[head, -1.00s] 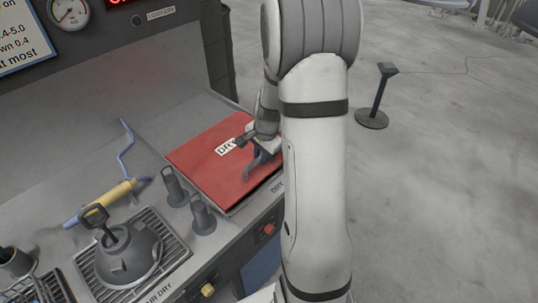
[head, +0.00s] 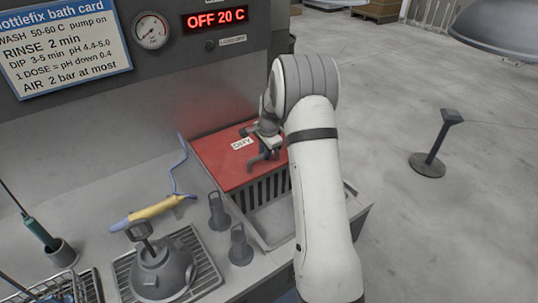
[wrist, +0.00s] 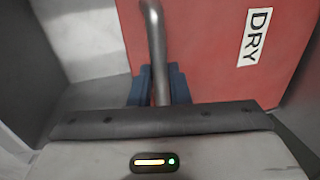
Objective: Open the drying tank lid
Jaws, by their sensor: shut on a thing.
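The drying tank lid (head: 219,166) is a red panel with a white "DRY" label. It is tilted up at its near edge, and the tank (head: 272,216) with a dark slatted inside shows below it. In the wrist view the red lid (wrist: 205,65) fills the upper right, with the label on it. A grey bar handle (wrist: 155,45) stands along the lid there. My gripper (head: 266,155) is at the lid's right part. Its blue fingers (wrist: 158,88) are shut on the handle, one on each side. My arm hides the tank's right part.
Two dark upright posts (head: 218,211) stand left of the tank. A grey hood-shaped piece (head: 160,272) sits on a grate at the front left. A yellow-handled tool (head: 155,210) with a blue hose lies behind it. A control panel with gauge (head: 151,31) rises at the back.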

